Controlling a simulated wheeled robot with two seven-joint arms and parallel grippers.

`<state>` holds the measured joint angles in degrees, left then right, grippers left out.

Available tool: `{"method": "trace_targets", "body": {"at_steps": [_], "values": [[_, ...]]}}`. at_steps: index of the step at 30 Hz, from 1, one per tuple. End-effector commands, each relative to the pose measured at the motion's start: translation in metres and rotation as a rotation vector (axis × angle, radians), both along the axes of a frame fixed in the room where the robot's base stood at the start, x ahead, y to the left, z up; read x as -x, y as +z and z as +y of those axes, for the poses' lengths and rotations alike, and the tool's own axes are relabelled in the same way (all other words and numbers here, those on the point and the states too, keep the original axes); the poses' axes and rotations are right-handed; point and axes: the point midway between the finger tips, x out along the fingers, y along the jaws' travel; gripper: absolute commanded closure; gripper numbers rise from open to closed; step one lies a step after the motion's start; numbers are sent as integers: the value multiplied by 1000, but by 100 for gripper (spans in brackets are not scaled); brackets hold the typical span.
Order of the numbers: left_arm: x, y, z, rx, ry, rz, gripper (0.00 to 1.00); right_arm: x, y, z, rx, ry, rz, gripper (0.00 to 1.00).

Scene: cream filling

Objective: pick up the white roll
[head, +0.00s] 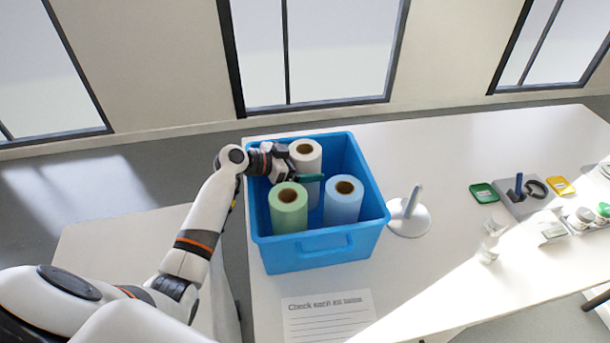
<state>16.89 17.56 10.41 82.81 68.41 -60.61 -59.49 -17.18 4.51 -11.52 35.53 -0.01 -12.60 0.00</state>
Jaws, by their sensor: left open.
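The white roll (306,158) stands upright at the back of a blue crate (319,246), its brown core facing up. A green roll (288,209) stands at the front left of the crate and a light blue roll (343,202) at the front right. My left gripper (302,176) reaches over the crate's left wall, with its open fingers at the white roll's side, above the green roll. A finger passes in front of the white roll's lower part. I cannot tell whether the fingers touch it. My right gripper does not show.
A white stand with an upright post (409,215) is right of the crate. A paper sheet (329,317) lies in front. Green (484,193) and yellow (560,186) pieces, a grey holder (522,203) and small jars (581,218) are at the right.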

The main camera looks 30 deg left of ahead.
Motion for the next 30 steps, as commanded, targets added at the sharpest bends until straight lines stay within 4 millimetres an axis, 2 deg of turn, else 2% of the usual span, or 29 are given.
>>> {"method": "trace_targets", "body": {"at_steps": [3,15,24,26,30], "values": [[0,0,0,0,0,0,2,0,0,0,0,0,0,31],[1,0,0,1,0,1,68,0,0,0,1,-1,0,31],[0,5,1,0,1,-2,70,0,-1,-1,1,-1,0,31],[0,12,1,-3,-1,-5,70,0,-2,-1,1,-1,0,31],[0,37,1,-4,-1,-8,70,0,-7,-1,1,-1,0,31]]}}
